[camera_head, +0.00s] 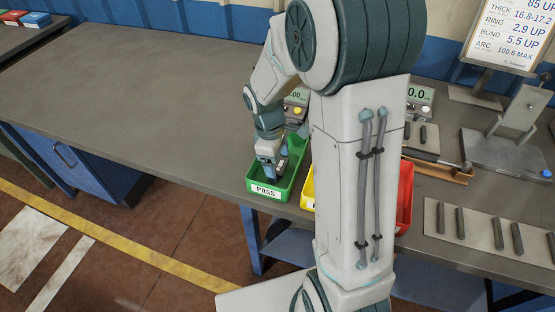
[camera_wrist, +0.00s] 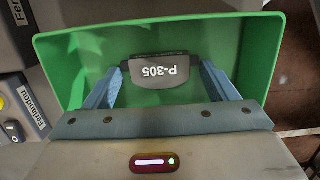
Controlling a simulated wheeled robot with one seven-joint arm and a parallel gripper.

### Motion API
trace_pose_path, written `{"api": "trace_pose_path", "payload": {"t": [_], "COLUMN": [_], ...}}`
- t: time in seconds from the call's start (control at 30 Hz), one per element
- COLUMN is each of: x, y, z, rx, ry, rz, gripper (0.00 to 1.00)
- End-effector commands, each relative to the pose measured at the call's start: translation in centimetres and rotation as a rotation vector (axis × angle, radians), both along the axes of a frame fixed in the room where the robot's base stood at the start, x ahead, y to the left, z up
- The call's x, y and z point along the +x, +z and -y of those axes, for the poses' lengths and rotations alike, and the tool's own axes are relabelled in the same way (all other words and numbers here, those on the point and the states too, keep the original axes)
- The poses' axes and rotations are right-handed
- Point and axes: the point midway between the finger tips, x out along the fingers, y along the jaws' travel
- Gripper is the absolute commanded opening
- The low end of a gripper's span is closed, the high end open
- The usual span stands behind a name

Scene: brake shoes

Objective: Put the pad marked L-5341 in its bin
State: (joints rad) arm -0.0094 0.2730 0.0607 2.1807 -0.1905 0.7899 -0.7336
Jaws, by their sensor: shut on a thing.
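My gripper (camera_head: 268,172) is low over the green bin (camera_head: 264,190) labelled PASS, at the table's front edge. In the wrist view the two blue-grey fingers (camera_wrist: 158,80) are shut on a dark pad (camera_wrist: 160,86), one finger at each end. The pad's face carries white, upside-down lettering that seems to read P-305; I see no L-5341 on it. The pad is within the outline of the green bin (camera_wrist: 70,42); whether it touches the floor I cannot tell. No other pad shows in the visible part of that bin.
A yellow bin (camera_head: 307,188) and a red bin (camera_head: 405,197) stand to the right, partly hidden by my arm. Several dark pads stand on a pale strip (camera_head: 480,240) at right. A gauge, a lever fixture and a limits sign (camera_head: 508,32) are behind.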

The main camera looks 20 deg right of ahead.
Motion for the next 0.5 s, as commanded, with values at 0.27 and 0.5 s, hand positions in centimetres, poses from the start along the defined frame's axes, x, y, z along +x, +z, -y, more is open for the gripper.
{"api": "trace_pose_path", "payload": {"t": [0.27,0.5], "x": [0.01,0.01], "y": [-0.33,-0.22], "z": [0.02,0.02], "rx": [0.000,0.000], "ry": [-0.001,-0.001], "rz": [0.000,0.000], "gripper": [1.00,1.00]}}
